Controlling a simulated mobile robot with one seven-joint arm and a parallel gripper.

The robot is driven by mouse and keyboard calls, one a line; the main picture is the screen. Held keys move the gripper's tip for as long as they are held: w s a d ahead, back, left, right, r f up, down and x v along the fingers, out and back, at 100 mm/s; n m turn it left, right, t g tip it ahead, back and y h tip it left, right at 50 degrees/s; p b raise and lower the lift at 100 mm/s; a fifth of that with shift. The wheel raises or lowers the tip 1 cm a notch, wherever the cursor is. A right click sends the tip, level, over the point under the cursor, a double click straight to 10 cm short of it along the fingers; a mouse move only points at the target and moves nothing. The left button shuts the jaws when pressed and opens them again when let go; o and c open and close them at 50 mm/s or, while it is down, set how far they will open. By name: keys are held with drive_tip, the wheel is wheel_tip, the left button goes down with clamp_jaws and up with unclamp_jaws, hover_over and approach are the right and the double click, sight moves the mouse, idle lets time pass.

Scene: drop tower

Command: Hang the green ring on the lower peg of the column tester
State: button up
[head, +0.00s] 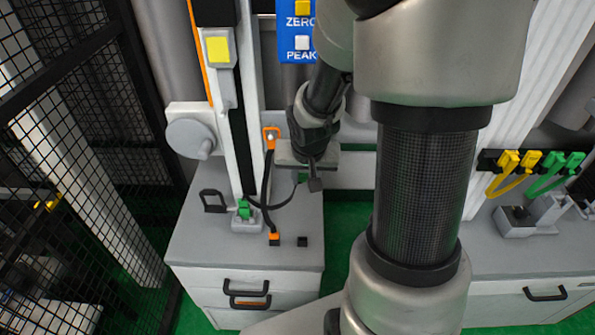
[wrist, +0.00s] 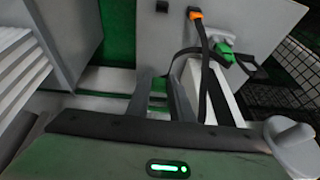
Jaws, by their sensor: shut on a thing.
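My gripper (head: 315,183) is shut at the end of the arm, right of the column tester (head: 238,120) and above its grey cabinet. In the wrist view its dark fingers (wrist: 160,92) point up the picture. A black cable (head: 284,203) curves from the fingers to a green plug (head: 244,209) at the column's foot; it also shows in the wrist view (wrist: 188,51). What lies between the fingers is mostly hidden, apparently this cable. I cannot clearly make out a green ring or a lower peg.
A second black cable with orange ends (head: 274,238) runs beside the column, left of my gripper. A black mesh fence (head: 80,110) stands at the left. The cabinet top's front is mostly clear.

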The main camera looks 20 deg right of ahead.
drive_tip(key=shift+w+d+f, duration=0.2)
drive_tip(key=shift+w+d, duration=0.15)
drive_tip(key=shift+w, duration=0.5)
drive_tip(key=shift+w+d+f, duration=0.2)
drive_tip(key=shift+w+d, duration=0.15)
drive_tip(key=shift+w, duration=0.5)
drive_tip(key=shift+w+d+f, duration=0.2)
drive_tip(key=shift+w+d, duration=0.15)
drive_tip(key=shift+w, duration=0.5)
drive_tip(key=o, duration=0.7)
drive_tip(key=shift+o, duration=0.2)
